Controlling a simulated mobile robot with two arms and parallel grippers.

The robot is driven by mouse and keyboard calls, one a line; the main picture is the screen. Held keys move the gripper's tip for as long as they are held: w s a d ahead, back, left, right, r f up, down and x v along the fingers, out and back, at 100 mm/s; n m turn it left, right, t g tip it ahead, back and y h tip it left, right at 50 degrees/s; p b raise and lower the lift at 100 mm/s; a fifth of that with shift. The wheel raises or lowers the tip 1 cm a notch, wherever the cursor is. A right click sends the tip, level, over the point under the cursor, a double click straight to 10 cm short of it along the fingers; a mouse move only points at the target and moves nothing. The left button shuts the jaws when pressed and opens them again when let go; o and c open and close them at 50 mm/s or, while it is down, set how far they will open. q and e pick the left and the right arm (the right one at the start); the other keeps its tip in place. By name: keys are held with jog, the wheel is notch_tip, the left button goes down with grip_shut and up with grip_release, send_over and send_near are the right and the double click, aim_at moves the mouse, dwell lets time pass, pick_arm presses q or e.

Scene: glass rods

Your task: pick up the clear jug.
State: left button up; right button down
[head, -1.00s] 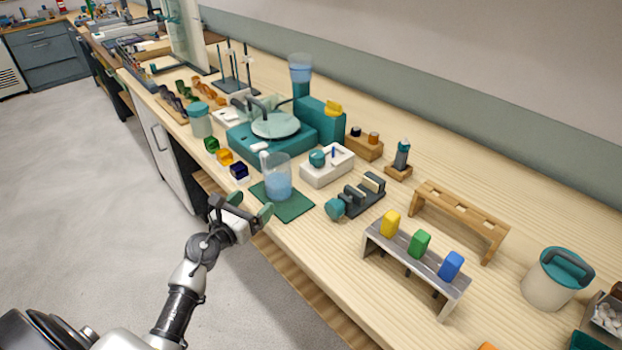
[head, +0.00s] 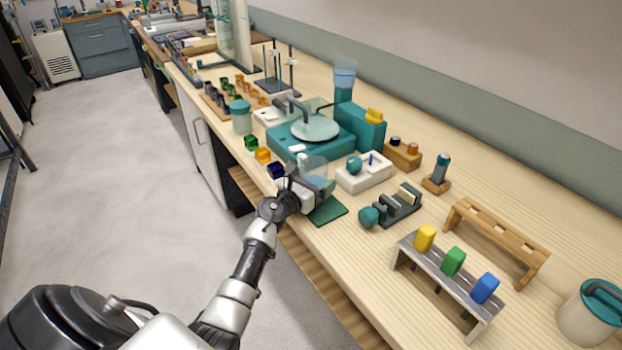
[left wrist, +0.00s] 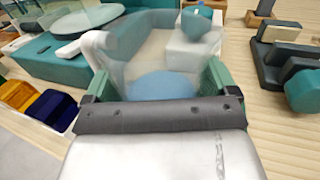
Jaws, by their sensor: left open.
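The clear jug (left wrist: 162,62) stands in the left wrist view with bluish liquid at its bottom and a whitish handle on its left side. In the head view the jug (head: 315,170) is on the green mat (head: 330,212), partly hidden behind my left gripper (head: 318,190). My left gripper is open. In the left wrist view its green fingers (left wrist: 158,80) lie to the left and right of the jug's lower part, with the jug between or just beyond them; I cannot tell whether they touch it. My right gripper is not in view.
A teal machine with a round plate (head: 312,147) stands behind the jug. A white block with a teal ball (head: 365,175) is to its right, and a dark rack (head: 397,206) farther right. Small coloured cubes (head: 263,155) lie to the left, near the bench edge.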

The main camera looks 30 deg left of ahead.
pick_arm(q)
jog(key=c, duration=0.6)
jog(key=shift+c, duration=1)
jog(key=shift+r, duration=0.15)
